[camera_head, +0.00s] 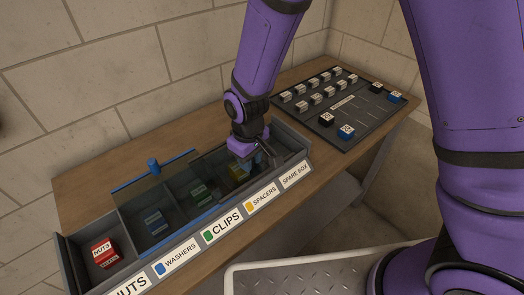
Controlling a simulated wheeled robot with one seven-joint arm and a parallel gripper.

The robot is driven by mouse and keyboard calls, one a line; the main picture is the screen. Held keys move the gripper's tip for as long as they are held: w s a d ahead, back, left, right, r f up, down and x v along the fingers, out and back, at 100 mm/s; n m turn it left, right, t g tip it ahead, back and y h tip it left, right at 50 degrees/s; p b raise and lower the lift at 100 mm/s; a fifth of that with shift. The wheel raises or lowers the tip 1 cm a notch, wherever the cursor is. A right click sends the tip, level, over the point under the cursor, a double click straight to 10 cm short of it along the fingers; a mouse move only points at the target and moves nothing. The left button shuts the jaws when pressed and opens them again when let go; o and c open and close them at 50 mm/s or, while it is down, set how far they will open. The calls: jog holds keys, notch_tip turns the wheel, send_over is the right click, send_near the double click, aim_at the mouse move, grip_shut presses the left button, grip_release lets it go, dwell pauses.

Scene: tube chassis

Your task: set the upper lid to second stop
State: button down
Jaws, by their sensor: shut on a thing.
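A long grey bin (62,250) with a row of labelled compartments lies on the wooden bench. A clear lid with blue edges and a blue knob (153,165) lies over the washers and clips compartments. A second, darker see-through lid (222,158) lies over the spacers area; its edges are hard to make out. My gripper (264,156) is over the right part of the bin, between spacers and spare box. It is shut on a small dark part, seemingly this lid's handle, mostly hidden by the fingers. Which lid is upper is unclear.
A red box (103,252) stands in the nuts compartment; blue, green and yellow boxes show through the lids. A dark board (345,105) with several white, black and blue blocks lies at the bench's right end. A metal-plated tray (330,270) is in front.

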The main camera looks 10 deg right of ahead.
aim_at(182, 211)
jog(key=s+a, duration=0.3)
jog(key=a, duration=0.2)
jog(key=s+a, duration=0.4)
jog(key=a, duration=0.2)
jog(key=s+a, duration=0.4)
jog(key=a, duration=0.2)
jog(key=shift+s, duration=0.2)
jog(key=c, duration=0.9)
grip_release()
jog(key=shift+d, duration=0.1)
notch_tip(182, 211, up, 11)
jog(key=shift+f, duration=0.1)
